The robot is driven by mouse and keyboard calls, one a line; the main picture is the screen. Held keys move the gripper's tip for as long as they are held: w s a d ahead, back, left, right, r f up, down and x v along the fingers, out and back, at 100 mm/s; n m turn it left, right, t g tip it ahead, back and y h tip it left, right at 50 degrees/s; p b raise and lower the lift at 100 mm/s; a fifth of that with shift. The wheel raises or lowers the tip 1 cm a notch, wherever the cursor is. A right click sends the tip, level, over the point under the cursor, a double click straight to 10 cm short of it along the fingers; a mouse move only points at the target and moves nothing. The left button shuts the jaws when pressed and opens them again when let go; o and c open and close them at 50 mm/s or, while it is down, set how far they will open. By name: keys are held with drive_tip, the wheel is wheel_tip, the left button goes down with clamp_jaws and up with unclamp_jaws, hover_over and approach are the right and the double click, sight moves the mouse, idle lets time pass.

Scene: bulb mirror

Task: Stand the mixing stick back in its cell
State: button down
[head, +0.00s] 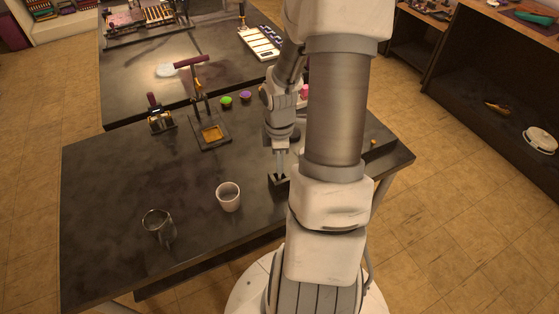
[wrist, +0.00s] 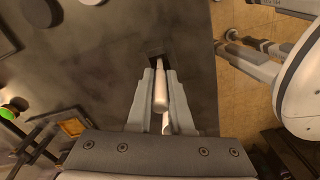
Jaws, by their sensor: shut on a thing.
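In the wrist view a pale mixing stick (wrist: 160,92) lies between the two fingers of my gripper (wrist: 158,78), which are shut on it. The stick's far end reaches a small dark holder (wrist: 154,52) just beyond the fingertips. I cannot tell whether that end is inside a cell or only over it. In the head view my gripper (head: 281,164) points down just over the dark holder (head: 277,180) near the table's front edge. My arm hides part of the holder there, and the stick is not clear in that view.
On the dark table (head: 110,190), a white cup (head: 228,197) and a metallic mug (head: 159,226) stand left of the holder. A lever press (head: 211,132), a tamper-like tool (head: 159,114) and small green (head: 226,101) and purple (head: 246,96) bowls are farther back. The table's left part is mostly clear.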

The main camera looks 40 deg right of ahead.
drive_tip(key=c, duration=0.7)
unclamp_jaws()
drive_tip(key=shift+c, duration=0.2)
drive_tip(key=shift+r, duration=0.1)
wheel_tip(320, 180, up, 17)
drive_tip(key=p, duration=0.3)
drive_tip(key=shift+r, duration=0.15)
drive_tip(key=shift+a, duration=0.1)
drive_tip(key=a+r+m+t+y, duration=0.1)
drive_tip(key=a+r+m, duration=0.3)
drive_tip(key=a, duration=0.8)
drive_tip(key=a+r+m+t+y, duration=0.15)
drive_tip(key=a+r+m, duration=0.3)
drive_tip(key=a, duration=0.65)
drive_tip(key=s+d+r+m+t+h, duration=0.2)
drive_tip(key=s+r, duration=0.3)
drive_tip(key=s, duration=0.3)
drive_tip(key=shift+d+t, duration=0.55)
